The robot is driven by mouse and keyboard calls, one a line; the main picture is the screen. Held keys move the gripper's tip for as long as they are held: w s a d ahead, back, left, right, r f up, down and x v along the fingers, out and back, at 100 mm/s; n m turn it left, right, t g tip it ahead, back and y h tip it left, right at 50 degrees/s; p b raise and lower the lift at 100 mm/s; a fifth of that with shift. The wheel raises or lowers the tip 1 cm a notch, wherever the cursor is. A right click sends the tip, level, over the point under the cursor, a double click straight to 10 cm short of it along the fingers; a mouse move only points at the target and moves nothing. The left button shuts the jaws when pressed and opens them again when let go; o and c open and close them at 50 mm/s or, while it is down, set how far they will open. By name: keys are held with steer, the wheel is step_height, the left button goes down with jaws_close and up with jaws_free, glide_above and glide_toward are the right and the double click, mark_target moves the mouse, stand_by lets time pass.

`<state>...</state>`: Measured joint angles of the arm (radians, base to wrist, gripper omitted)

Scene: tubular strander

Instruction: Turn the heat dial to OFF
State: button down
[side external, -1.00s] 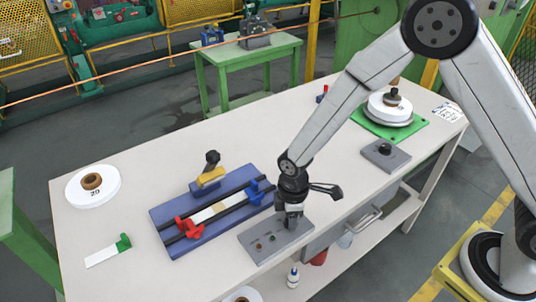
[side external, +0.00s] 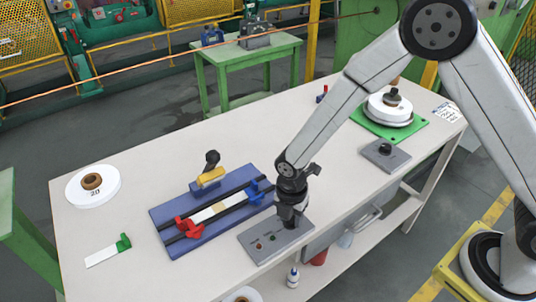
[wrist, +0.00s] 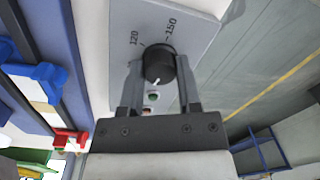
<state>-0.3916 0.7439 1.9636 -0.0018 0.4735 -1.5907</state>
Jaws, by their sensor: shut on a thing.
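The heat dial (wrist: 158,62) is a round black knob on a grey panel (side external: 262,250). In the wrist view, "120" and "150" are printed beyond the dial, and its white mark points down toward my gripper's base. An OFF label cannot be read in either view. My gripper (wrist: 159,68) has a finger on each side of the dial and is shut on it. In the side view my gripper (side external: 290,222) points down at the panel's right part and hides the dial. Small red and green lights (wrist: 152,97) sit beside the dial.
Left of the panel is a blue fixture (side external: 175,248) with red and blue clamps. A smaller grey plate with a black knob (side external: 385,149) and a green board (side external: 410,135) bearing a white spool are at the right. The table's front edge is close to the panel.

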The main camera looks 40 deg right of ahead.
steer(key=shift+n, duration=1)
steer(key=shift+c, duration=1.5)
jaws_free()
steer(key=shift+r, duration=0.2)
steer(key=shift+w+a+r, duration=0.1)
steer(key=shift+w+r, duration=0.05)
steer(key=shift+r, duration=3.6)
